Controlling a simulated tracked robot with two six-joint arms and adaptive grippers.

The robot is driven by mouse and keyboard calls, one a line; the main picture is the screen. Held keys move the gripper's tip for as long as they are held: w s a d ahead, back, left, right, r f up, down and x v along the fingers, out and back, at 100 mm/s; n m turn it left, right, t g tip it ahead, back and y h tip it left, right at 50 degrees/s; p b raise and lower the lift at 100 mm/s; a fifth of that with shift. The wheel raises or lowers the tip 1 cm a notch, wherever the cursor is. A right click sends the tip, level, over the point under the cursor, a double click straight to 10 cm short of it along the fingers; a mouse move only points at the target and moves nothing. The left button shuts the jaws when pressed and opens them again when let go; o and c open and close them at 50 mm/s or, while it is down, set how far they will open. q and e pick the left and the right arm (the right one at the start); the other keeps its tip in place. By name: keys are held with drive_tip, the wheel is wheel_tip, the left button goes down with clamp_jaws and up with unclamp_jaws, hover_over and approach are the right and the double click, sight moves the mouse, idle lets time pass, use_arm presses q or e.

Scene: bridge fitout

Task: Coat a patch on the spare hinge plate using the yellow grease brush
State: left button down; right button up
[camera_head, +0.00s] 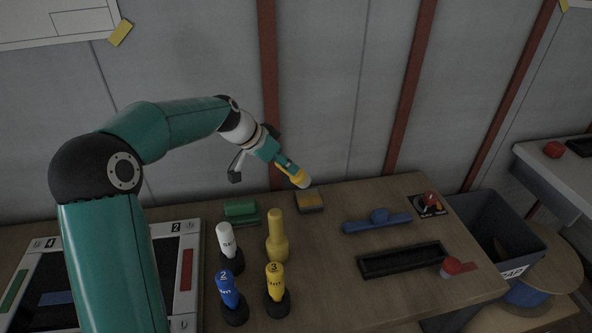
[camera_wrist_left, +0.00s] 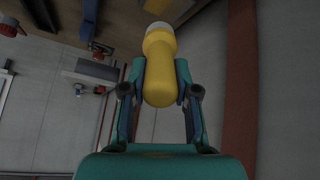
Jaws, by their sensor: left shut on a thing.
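My left gripper (camera_head: 291,172) is shut on a yellow brush (camera_head: 299,177) with a pale end, held tilted above the back edge of the workbench. In the left wrist view the brush's rounded yellow handle (camera_wrist_left: 159,70) sits between the two fingers (camera_wrist_left: 158,92), its pale end pointing away. Just below the brush in the head view lies a small flat block (camera_head: 310,203), yellowish on top with a grey edge. The brush looks apart from it. I cannot tell for sure that this block is the spare hinge plate. My right gripper is not in view.
A green block (camera_head: 240,213), blue handled piece (camera_head: 378,221) and black tray (camera_head: 402,260) lie around. A bin (camera_head: 505,232) stands right.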

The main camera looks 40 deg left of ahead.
use_arm(q)
drive_tip(key=shift+y, duration=0.6)
drive_tip(key=r, duration=0.1)
drive_tip(key=w+r, duration=0.1)
drive_tip(key=r, duration=0.2)
drive_tip(key=shift+w+d, duration=0.25)
wheel_tip(320, 180, up, 2)
drive_tip(key=d+m, duration=0.1)
drive_tip(key=d, duration=0.1)
drive_tip(key=b, duration=0.4)
hover_over(299, 178)
wheel_tip(299, 178, down, 5)
drive_tip(key=shift+r, duration=0.1)
